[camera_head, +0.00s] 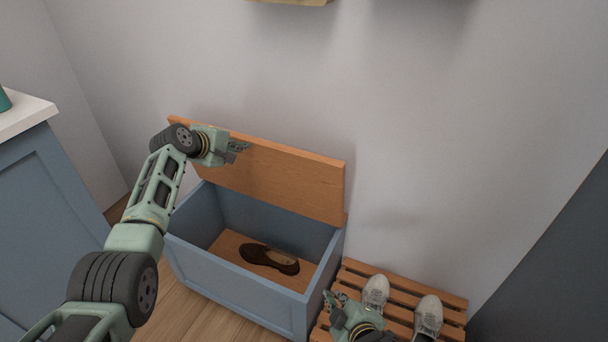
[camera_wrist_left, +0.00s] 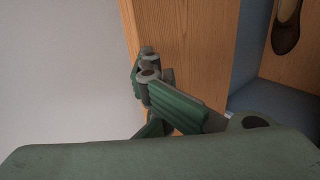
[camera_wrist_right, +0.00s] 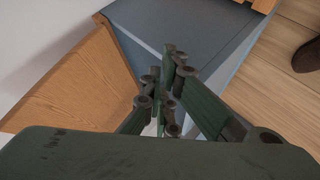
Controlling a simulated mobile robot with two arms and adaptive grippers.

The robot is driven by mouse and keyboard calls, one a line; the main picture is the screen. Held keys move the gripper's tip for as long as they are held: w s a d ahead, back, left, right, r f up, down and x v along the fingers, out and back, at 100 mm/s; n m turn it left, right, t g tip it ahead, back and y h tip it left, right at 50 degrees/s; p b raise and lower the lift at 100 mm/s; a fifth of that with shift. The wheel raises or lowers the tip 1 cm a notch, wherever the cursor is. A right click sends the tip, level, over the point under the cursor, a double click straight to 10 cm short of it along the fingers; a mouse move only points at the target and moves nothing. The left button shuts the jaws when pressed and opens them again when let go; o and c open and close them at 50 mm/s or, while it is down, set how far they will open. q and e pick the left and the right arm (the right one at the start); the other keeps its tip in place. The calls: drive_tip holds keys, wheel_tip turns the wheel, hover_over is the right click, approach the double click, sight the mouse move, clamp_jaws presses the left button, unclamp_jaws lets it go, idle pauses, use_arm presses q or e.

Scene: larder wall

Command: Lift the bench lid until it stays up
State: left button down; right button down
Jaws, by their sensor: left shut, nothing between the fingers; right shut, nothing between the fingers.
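The bench (camera_head: 240,288) is a blue-grey box with an orange wooden lid (camera_head: 290,180). The lid stands raised, roughly upright, along the back of the box near the wall. My left gripper (camera_head: 241,147) is shut and empty at the lid's upper part, on its front side; I cannot tell whether it touches. In the left wrist view its fingers (camera_wrist_left: 155,90) overlap the edge of the lid (camera_wrist_left: 190,45). My right gripper (camera_head: 335,302) is shut and empty, low beside the bench's right side. The right wrist view shows its fingers (camera_wrist_right: 170,90) before a blue-grey panel.
A brown shoe (camera_head: 270,258) lies inside the open box. A slatted wooden rack (camera_head: 396,283) with a pair of pale shoes (camera_head: 428,315) stands right of the bench. A blue cabinet with a white top (camera_head: 22,115) is at the left. The wall is close behind the lid.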

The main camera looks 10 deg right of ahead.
drive_tip(key=w+a+r+n+t+y, duration=0.1)
drive_tip(key=w+a+r+n+t, duration=0.2)
drive_tip(key=r, duration=0.4)
drive_tip(key=w+r+n+t+y, duration=0.15)
drive_tip(key=r+n, duration=0.25)
drive_tip(key=r, duration=0.4)
drive_tip(key=w+a+r+n+t, duration=0.2)
drive_tip(key=w+r+n+t, duration=0.15)
drive_tip(key=r, duration=0.35)
drive_tip(key=d+r+x, duration=0.1)
drive_tip(key=d+x, duration=0.1)
drive_tip(key=x, duration=1)
drive_tip(key=shift+w+d, duration=0.35)
